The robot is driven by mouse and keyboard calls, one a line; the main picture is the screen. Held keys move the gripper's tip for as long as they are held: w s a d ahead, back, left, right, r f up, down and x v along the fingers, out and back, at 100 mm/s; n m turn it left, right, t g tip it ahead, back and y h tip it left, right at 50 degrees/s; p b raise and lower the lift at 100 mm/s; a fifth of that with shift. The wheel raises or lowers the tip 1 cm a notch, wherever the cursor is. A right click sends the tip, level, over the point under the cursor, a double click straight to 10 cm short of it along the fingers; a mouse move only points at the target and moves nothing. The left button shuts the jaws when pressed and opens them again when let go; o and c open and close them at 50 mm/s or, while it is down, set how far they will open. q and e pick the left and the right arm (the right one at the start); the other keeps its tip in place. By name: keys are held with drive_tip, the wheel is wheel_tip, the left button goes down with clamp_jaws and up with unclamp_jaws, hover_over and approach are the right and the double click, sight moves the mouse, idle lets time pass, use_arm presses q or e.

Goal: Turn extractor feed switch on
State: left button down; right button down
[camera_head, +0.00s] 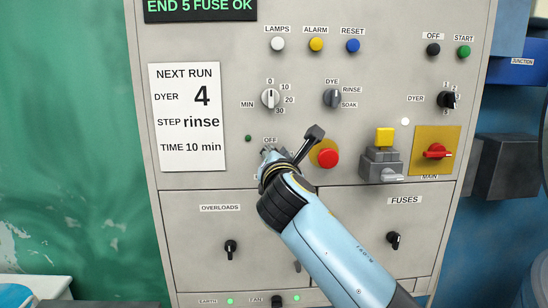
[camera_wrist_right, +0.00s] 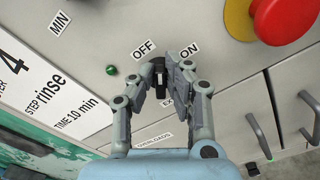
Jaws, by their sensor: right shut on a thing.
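The extractor feed switch is a small black knob (camera_wrist_right: 159,76) in the right wrist view, below the OFF and ON labels. Its caption below is mostly hidden, with only "EX" showing. My right gripper (camera_wrist_right: 162,88) has its two grey fingers on either side of the knob and is shut on it. I cannot tell for sure which label the knob points to. In the head view my right gripper (camera_head: 277,153) is at the panel under the OFF label, and it hides the knob and the ON label. My left gripper is not in view.
A red mushroom button (camera_head: 327,158) on a yellow plate sits close to the right of my gripper. A small dark green lamp (camera_head: 248,138) is to the left. A grey box with a yellow button (camera_head: 384,136) and the red main switch (camera_head: 436,151) are further right.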

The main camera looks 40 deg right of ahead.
drive_tip(key=m+b, duration=0.1)
drive_tip(key=m, duration=0.2)
drive_tip(key=f+m+b, duration=0.1)
drive_tip(key=m+b, duration=0.1)
drive_tip(key=m, duration=0.2)
drive_tip(key=m+b, duration=0.1)
drive_tip(key=m, duration=0.2)
drive_tip(key=shift+s+d+f+m+b, duration=0.15)
drive_tip(key=shift+d+f+m+b, duration=0.1)
drive_tip(key=shift+m+b, duration=0.1)
idle(0.4)
drive_tip(key=c, duration=1.4)
unclamp_jaws()
drive_tip(key=shift+r, duration=0.1)
drive_tip(key=shift+o, duration=0.2)
drive_tip(key=v, duration=0.7)
drive_tip(key=shift+s, duration=0.25)
drive_tip(key=shift+a, duration=0.1)
